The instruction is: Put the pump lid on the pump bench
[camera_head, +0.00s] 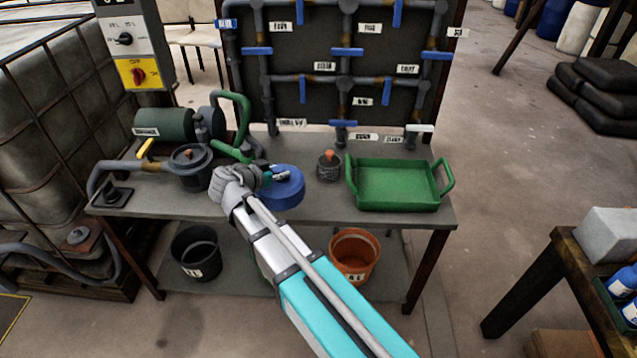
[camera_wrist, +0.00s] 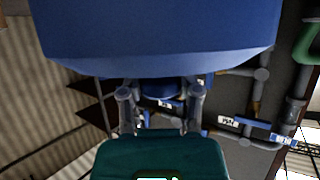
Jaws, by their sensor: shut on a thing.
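The pump lid (camera_head: 284,190) looks like a thick blue disc. In the head view it is at the front middle of the grey pump bench (camera_head: 320,207), between the pump (camera_head: 190,168) and the green tray. I cannot tell whether it touches the benchtop or hangs just above it. My gripper (camera_head: 276,177) is shut on the lid at its upper left side and hides part of it. In the wrist view the lid (camera_wrist: 160,35) fills the top, with the fingers of my gripper (camera_wrist: 160,98) reaching up to it.
A green tray (camera_head: 395,184) takes up the bench's right end. A dark strainer (camera_head: 328,167) with an orange knob stands just right of the lid. A pipe panel (camera_head: 343,60) rises behind. A black bucket (camera_head: 196,252) and an orange bucket (camera_head: 354,254) are below the benchtop.

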